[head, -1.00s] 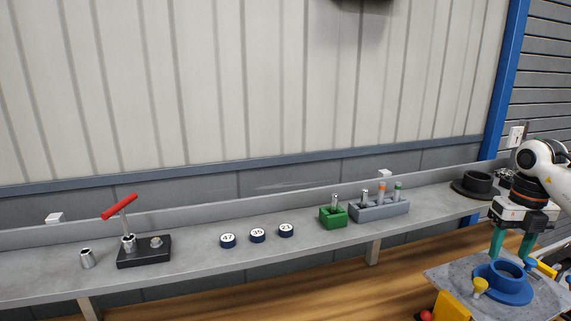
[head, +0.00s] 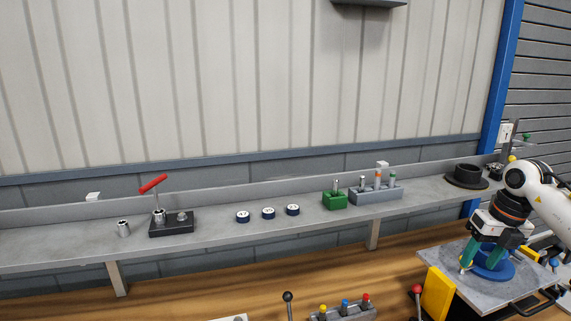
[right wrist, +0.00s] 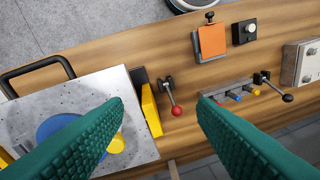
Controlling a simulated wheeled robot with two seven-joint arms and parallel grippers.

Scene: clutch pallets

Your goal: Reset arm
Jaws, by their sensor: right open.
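My right gripper (head: 482,254) has teal fingers and is at the right of the head view, over the grey plate (head: 450,261). In the right wrist view its two fingers (right wrist: 160,115) are spread apart with nothing between them. A blue round flanged part (head: 497,271) sits on the plate, partly hidden by the fingers. In the right wrist view the blue part (right wrist: 52,125) is mostly hidden behind the left finger, with a yellow knob (right wrist: 116,144) beside it. My left gripper is in neither view.
A yellow block (head: 437,293) stands at the plate's left edge, near a red-knobbed lever (head: 416,290). The shelf behind holds a red-handled tool on a black block (head: 172,224), several dark discs, a green holder (head: 334,200), a grey holder (head: 376,195) and a black flanged part (head: 466,178).

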